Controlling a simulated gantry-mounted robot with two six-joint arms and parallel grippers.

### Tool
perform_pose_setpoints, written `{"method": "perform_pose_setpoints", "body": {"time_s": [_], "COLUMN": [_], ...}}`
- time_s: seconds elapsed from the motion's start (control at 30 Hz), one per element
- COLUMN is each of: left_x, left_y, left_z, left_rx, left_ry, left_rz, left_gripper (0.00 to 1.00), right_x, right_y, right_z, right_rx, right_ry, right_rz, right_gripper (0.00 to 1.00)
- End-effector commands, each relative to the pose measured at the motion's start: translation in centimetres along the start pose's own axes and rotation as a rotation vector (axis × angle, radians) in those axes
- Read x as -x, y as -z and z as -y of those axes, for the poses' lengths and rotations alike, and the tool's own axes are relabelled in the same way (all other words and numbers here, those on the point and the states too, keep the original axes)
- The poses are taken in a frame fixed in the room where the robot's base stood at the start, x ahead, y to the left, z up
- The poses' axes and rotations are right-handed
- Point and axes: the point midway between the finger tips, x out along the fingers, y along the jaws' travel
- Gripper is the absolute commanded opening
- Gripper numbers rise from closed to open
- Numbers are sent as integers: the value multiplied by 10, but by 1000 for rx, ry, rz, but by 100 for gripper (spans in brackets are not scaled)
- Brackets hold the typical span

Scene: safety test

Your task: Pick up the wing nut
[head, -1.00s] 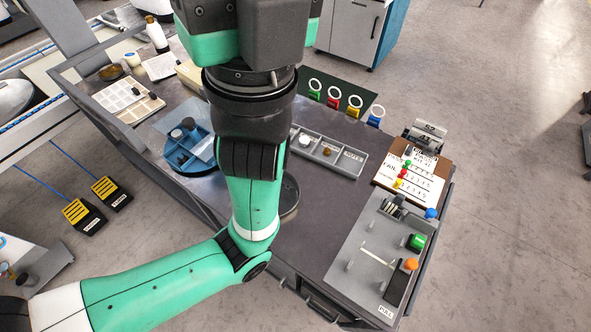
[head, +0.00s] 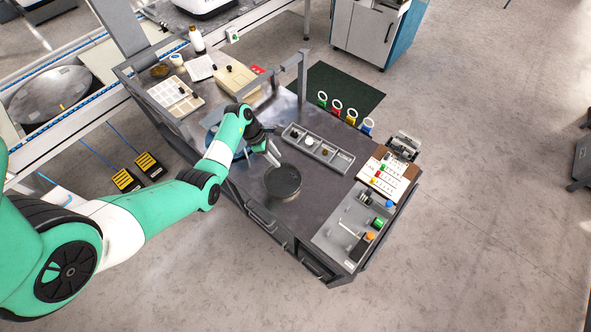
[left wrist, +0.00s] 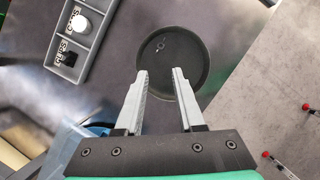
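A dark round dish (head: 285,184) lies on the workbench just beyond my left gripper; it also shows in the left wrist view (left wrist: 190,48). A tiny light-edged piece (left wrist: 160,44) lies in the dish in the left wrist view. It may be the wing nut, but it is too small to tell for sure. My left gripper (head: 273,157) is beside the dish in the head view. In the left wrist view its two fingers (left wrist: 160,74) are apart with nothing between them, pointing at the dish. My right gripper is not in view.
A grey compartment tray (head: 334,161) with small parts stands beyond the dish. A grey panel (head: 338,228) with coloured knobs and a clipboard (head: 380,184) are at the right. A blue round holder (head: 211,124) is partly hidden behind my arm. A grey frame (head: 302,75) rises at the back.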

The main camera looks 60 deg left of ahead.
Motion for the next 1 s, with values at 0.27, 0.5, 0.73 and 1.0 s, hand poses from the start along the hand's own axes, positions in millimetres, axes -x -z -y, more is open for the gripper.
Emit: {"method": "perform_pose_setpoints", "body": {"time_s": [0.27, 0.5, 0.73, 1.0], "left_x": [-49, -67, -95, -119], "left_y": [1, -2, -4, -7], "left_z": [0, 0, 0, 0], "left_rx": [-3, -3, -4, -3], "left_ry": [2, -2, 0, -2], "left_rz": [1, 2, 2, 3], "left_gripper": [38, 38, 38, 38], "right_x": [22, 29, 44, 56], "right_y": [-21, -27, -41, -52], "right_z": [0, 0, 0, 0], "right_rx": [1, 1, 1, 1], "right_ry": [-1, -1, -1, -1], "right_rz": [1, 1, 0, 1], "right_gripper": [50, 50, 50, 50]}}
